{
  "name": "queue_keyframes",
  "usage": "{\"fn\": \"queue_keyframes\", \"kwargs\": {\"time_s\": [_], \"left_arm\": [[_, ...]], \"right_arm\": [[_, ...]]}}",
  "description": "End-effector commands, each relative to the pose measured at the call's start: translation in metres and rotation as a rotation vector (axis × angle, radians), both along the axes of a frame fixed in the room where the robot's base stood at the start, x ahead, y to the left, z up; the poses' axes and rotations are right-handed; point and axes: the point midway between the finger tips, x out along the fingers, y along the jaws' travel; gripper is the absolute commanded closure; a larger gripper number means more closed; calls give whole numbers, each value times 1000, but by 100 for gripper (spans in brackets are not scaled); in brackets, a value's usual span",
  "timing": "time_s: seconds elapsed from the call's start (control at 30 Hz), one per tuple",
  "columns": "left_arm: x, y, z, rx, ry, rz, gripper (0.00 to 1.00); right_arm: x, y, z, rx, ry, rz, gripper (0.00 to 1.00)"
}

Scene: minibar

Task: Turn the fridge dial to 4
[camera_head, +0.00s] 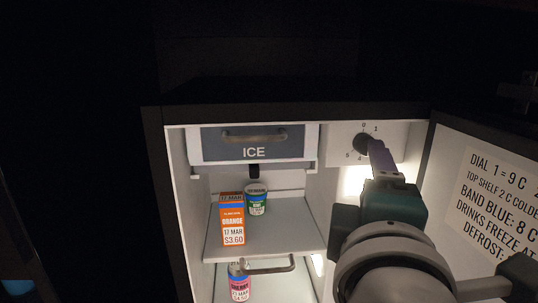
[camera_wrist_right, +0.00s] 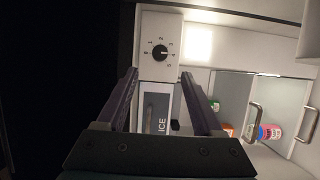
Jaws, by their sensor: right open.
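The fridge dial (camera_head: 361,141) is a round dark knob on a white panel inside the open fridge, right of the ICE compartment. In the right wrist view the dial (camera_wrist_right: 160,52) shows whole, with a short white pointer mark and small numbers around it. The numbers are too small to read the setting surely. My right gripper (camera_head: 373,143) reaches up to the panel and partly covers the dial in the head view. In the wrist view its purple fingers (camera_wrist_right: 159,74) are spread and empty, with the dial ahead between their lines. I see no contact. My left gripper is not in view.
The ICE drawer (camera_head: 253,151) is beside the dial panel. An orange carton (camera_head: 232,222) and a green-labelled tub (camera_head: 256,201) stand on the shelf. A can (camera_head: 239,284) is below. The open door (camera_head: 485,200) with printed notes bounds the right side, close to my arm.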

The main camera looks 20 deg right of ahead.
Motion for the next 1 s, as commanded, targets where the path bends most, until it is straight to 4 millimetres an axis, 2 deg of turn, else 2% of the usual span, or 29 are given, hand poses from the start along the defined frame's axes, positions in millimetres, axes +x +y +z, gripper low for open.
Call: {"fn": "queue_keyframes", "kwargs": {"time_s": [0.33,0.47,0.57,0.8,1.0], "left_arm": [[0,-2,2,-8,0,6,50],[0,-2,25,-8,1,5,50],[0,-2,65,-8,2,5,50],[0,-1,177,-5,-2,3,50],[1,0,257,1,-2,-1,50]], "right_arm": [[-3,1,1,1,0,-1,31],[-7,-5,20,40,3,-18,31],[-15,-16,49,123,11,-53,31],[-46,-42,120,412,54,-164,31],[-71,-47,170,635,107,-238,31]]}}
